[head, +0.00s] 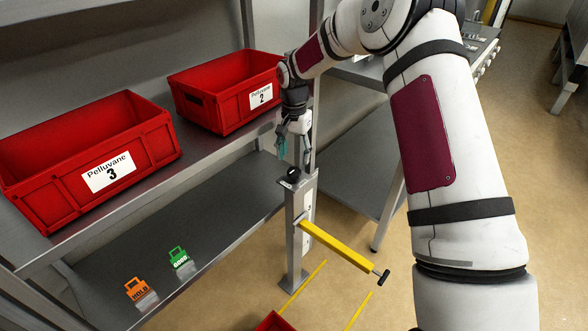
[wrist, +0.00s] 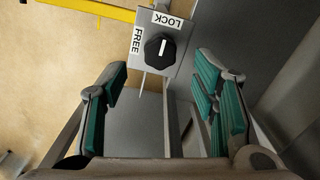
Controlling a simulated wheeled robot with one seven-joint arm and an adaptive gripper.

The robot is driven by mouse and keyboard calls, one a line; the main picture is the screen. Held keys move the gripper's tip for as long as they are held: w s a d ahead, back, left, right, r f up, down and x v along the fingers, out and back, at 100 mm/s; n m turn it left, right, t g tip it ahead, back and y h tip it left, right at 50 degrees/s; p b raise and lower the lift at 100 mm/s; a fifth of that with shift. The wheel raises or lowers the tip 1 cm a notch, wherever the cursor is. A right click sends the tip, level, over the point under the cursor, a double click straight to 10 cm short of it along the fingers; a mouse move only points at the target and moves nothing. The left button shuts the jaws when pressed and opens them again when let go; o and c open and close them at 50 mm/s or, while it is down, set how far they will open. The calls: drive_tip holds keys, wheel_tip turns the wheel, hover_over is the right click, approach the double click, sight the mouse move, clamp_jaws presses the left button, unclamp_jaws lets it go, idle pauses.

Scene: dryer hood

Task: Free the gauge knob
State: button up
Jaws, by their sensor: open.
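The gauge knob (wrist: 158,48) is a black faceted knob with a white pointer line, on a grey plate (wrist: 140,72) marked LOCK at the top and FREE at the left in the wrist view. Its white line points up toward the LOCK label (wrist: 166,20). In the head view the knob (head: 293,173) sits on top of a grey post (head: 301,225). My gripper (head: 294,158) is above the post, pointing down. In the wrist view my gripper (wrist: 165,100) is open and empty, its green-padded fingers wide apart, with the knob beyond the gap between them.
A yellow bar (head: 338,246) with a black end sticks out from the post. Red bins marked Pelluvane 3 (head: 85,150) and Pelluvane 2 (head: 225,88) stand on the upper shelf. An orange HOLD tag (head: 137,289) and a green tag (head: 179,258) are on the lower shelf.

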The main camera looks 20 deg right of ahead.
sight(294, 170)
wheel_tip(294, 170, down, 6)
drive_tip(key=shift+r+b, duration=0.15)
drive_tip(key=shift+b, duration=0.15)
drive_tip(key=shift+c, duration=0.3)
drive_tip(key=c, duration=1.1)
